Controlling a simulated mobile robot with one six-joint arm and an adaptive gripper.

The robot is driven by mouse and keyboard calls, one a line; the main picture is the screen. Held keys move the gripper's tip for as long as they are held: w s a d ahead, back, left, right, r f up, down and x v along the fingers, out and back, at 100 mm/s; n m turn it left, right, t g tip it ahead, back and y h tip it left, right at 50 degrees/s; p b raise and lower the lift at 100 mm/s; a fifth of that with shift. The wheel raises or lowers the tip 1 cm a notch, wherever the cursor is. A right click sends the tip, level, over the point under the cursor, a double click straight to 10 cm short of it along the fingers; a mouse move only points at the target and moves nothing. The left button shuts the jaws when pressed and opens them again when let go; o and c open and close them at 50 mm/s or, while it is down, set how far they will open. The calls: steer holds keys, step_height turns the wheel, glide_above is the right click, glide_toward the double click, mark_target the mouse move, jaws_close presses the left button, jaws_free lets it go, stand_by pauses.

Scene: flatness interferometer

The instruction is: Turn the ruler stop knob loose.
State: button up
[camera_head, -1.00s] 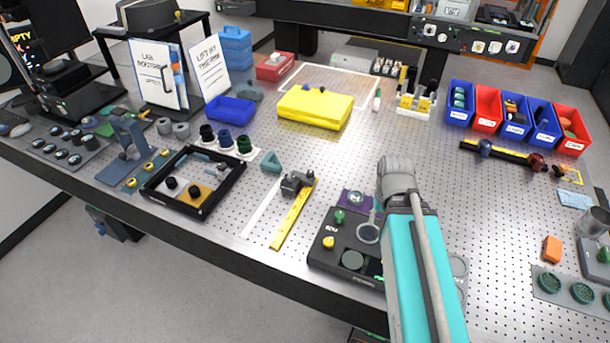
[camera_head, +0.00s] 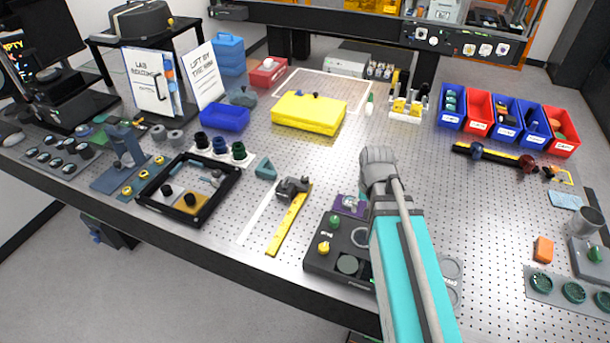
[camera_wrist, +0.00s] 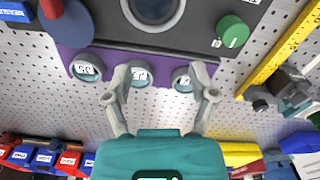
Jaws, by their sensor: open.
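The ruler stop (camera_head: 292,186) is a dark grey block clamped on a yellow ruler (camera_head: 287,226) near the ruler's far end. In the wrist view the yellow ruler (camera_wrist: 277,52) runs down from the top right, with the grey stop (camera_wrist: 290,86) on it. A small dark round knob (camera_wrist: 261,105) shows on the stop's left side. My gripper (camera_wrist: 163,78) is open and empty, left of the stop and apart from it. It is over the edge of a purple tray, and its fingers are hidden in the head view.
The purple tray (camera_wrist: 110,62) holds labelled round pieces. A dark control box (camera_wrist: 197,28) with a green knob (camera_wrist: 233,30) lies beside it. A yellow case (camera_head: 308,113) stands behind the stop. A black frame (camera_head: 188,187) and a teal triangular piece (camera_head: 265,168) are to its left.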

steer(key=w+a+r+m+p, duration=0.4)
steer(key=w+a+r, duration=0.1)
steer(key=w+a, duration=0.5)
step_height(320, 180, up, 3)
steer(key=m+p, duration=0.3)
steer(key=m, duration=0.1)
glide_above(305, 178)
steer(key=shift+w+a+f, duration=0.1)
steer(key=shift+a+f, duration=0.05)
steer(key=shift+f, duration=0.05)
steer(key=shift+f, duration=0.2)
step_height(305, 178, down, 13)
steer(key=b, duration=1.3)
steer(key=shift+f+b, duration=0.15)
steer(key=shift+b, duration=0.25)
jaws_close()
